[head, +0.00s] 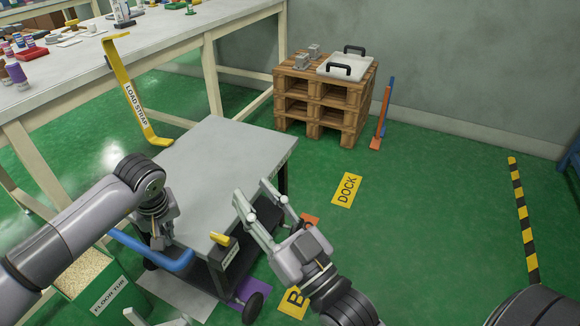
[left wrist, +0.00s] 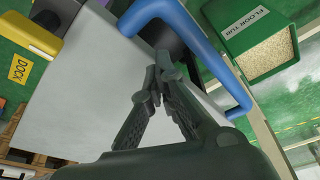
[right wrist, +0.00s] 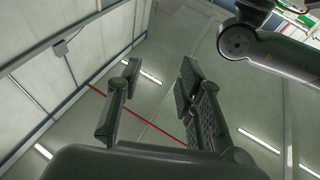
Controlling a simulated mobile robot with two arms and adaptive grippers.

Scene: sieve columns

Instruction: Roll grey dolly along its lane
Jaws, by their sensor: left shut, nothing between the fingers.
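The grey dolly (head: 205,165) stands on the green floor with its flat top bare. Its blue push handle (head: 175,262) sticks out at the near end, and it also shows in the left wrist view (left wrist: 208,62). My left gripper (head: 160,245) is shut and empty, with its fingertips at the gap between the blue handle and the dolly's edge; I cannot tell whether they touch. A yellow part (head: 220,239) sits at the dolly's near right corner. My right gripper (head: 252,190) is open and empty, pointing up beside the dolly's right side.
Yellow floor signs read DOCK (head: 347,190) and B (head: 293,299). A pallet stack (head: 325,105) stands beyond the dolly.

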